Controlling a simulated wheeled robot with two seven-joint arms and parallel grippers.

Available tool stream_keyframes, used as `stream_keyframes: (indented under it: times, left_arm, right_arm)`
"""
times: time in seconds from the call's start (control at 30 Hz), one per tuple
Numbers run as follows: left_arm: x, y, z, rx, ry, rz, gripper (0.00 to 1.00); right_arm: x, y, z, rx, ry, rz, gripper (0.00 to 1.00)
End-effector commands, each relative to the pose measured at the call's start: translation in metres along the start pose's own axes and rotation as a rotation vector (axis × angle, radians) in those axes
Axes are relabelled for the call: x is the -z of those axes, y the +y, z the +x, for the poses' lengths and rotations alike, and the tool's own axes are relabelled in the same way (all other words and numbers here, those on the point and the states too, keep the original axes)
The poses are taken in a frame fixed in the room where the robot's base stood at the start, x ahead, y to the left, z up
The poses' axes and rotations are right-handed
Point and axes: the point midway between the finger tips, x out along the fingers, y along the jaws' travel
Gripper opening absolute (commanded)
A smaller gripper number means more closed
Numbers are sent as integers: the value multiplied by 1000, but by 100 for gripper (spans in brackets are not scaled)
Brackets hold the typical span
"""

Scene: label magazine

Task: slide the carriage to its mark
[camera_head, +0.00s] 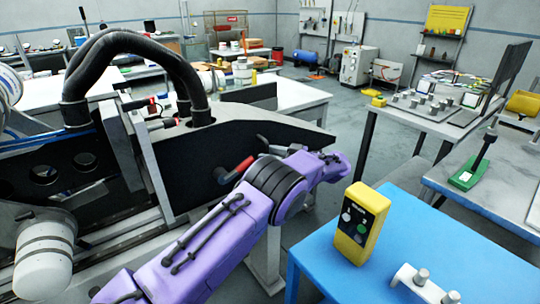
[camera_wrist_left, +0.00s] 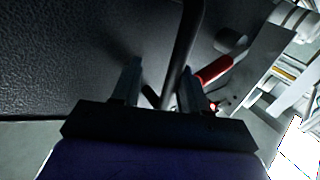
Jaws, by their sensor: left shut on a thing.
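The machine with the carriage fills the left of the head view. It has a dark side panel (camera_head: 275,133), grey upright plates (camera_head: 150,165) and thick black hoses. I cannot tell for sure which part is the carriage, and I make out no mark. My purple left arm reaches across the panel's front; its fingertips are not clear there. In the left wrist view my left gripper (camera_wrist_left: 160,75) has a dark bar (camera_wrist_left: 186,40) between its fingers and is shut on it. A red handle (camera_wrist_left: 214,70) lies just right of the fingers; it also shows in the head view (camera_head: 237,168). My right gripper is not seen.
A blue table (camera_head: 420,250) at the lower right carries a yellow control box (camera_head: 358,225) with buttons and a white bracket (camera_head: 424,284). Grey workbenches stand to the right, one with a green-based lever (camera_head: 465,178). Open floor lies between the machine and the benches.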

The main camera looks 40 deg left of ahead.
Motion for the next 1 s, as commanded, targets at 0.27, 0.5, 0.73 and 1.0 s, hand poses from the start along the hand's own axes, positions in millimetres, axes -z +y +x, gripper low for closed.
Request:
stream_keyframes:
  times: [0.27, 0.5, 0.73, 1.0]
  left_arm:
    - [-1, 0, -3, -6, -1, 1, 38]
    - [0, 0, -3, -6, -2, 1, 38]
    - [21, -1, -2, -6, -1, -6, 38]
    - [85, -43, -13, -2, 0, -7, 38]
  right_arm:
    - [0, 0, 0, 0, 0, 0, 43]
    - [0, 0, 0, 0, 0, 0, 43]
    - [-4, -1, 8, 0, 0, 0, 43]
    - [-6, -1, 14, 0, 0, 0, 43]
